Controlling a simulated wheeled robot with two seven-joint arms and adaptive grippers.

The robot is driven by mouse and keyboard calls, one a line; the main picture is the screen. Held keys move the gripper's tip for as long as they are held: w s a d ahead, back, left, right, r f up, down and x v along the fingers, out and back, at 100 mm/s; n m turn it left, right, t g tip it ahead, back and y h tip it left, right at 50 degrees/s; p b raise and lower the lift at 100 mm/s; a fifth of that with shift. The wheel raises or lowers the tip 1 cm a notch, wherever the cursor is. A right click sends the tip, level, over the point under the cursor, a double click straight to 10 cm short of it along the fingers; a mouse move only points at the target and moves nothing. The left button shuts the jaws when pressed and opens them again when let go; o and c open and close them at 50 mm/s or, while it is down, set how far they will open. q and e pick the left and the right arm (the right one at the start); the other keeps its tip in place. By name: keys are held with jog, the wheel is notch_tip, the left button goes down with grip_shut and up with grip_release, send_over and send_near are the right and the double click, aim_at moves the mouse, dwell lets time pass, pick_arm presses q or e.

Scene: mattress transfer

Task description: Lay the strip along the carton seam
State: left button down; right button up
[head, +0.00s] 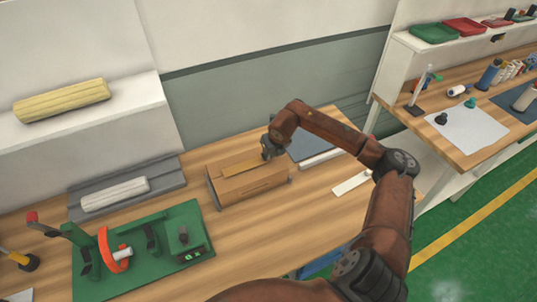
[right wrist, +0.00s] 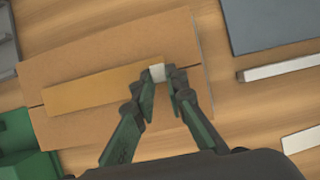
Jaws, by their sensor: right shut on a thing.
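The brown carton (head: 250,188) lies on the wooden bench, and it also shows in the right wrist view (right wrist: 110,45). A tan strip (head: 242,167) stretches over its top, roughly along the carton's length; it also shows in the right wrist view (right wrist: 95,91). Short bits of a dark seam line show past both ends of the strip in the wrist view. My right gripper (head: 267,150) is shut on the strip's right end, where a small pale piece shows between the fingertips (right wrist: 160,74). I cannot tell whether the strip touches the carton all along. My left gripper is out of view.
A green fixture (head: 150,265) with an orange part stands front left of the carton. A grey tray (head: 155,182) with a white ribbed roll lies behind it. A dark flat panel (head: 312,146) and white bar lie right of the carton. A white strip (head: 351,183) lies farther right.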

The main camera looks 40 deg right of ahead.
jog(key=shift+f, duration=0.25)
jog(key=o, duration=0.9)
jog(key=shift+c, duration=0.2)
